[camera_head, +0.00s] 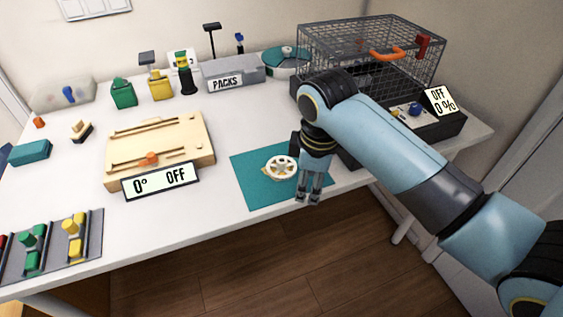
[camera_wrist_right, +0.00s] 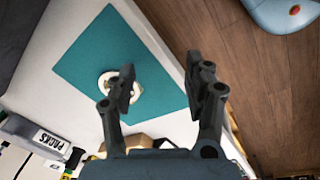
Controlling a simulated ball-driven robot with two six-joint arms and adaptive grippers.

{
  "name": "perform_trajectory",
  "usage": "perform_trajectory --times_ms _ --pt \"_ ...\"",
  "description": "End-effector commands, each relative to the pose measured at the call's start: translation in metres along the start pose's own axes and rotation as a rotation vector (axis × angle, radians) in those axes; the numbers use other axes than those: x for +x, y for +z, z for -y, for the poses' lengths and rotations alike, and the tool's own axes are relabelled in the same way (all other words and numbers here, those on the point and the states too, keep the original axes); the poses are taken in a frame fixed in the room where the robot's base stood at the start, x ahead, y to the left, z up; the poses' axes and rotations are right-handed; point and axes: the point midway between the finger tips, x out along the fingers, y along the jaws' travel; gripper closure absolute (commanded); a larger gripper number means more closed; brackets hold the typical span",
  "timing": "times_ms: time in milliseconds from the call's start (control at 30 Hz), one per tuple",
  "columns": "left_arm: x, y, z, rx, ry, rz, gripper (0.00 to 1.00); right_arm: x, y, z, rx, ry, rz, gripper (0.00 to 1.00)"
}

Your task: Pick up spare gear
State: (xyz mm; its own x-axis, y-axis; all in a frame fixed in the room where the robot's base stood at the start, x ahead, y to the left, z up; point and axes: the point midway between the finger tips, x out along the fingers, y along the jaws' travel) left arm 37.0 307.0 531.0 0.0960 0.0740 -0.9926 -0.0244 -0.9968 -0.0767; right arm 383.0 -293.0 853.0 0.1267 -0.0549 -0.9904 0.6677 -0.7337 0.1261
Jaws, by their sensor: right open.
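The spare gear is a cream, spoked wheel (camera_head: 281,168) lying on a teal mat (camera_head: 248,190) near the front edge of the white table. It also shows in the right wrist view (camera_wrist_right: 105,80), partly hidden behind one finger. My right gripper (camera_head: 308,197) is open and empty, just right of the gear and above the mat's front right part. In the right wrist view the fingers of my right gripper (camera_wrist_right: 165,85) are spread, with mat and table edge between them. My left gripper is not in view.
A wooden board (camera_head: 185,135) with a "0° OFF" sign (camera_head: 160,181) lies left of the mat. A wire cage (camera_head: 345,45) on a black base stands behind my right arm. A grey PACKS bin (camera_head: 240,74) stands at the back. The table is bare between board and mat.

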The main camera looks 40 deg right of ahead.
Motion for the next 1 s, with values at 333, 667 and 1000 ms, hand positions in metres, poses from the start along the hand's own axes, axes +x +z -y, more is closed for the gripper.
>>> perform_trajectory --times_ms 333,667,1000 --pt "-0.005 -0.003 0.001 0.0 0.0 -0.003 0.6 -0.038 -0.061 -0.068 -0.409 -0.089 0.021 0.48" --pt "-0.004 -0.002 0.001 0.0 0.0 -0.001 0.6 -0.037 -0.08 -0.088 -0.596 -0.146 0.019 0.48" --pt "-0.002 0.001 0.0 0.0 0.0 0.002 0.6 0.002 -0.077 -0.084 -0.593 -0.142 0.018 0.48"
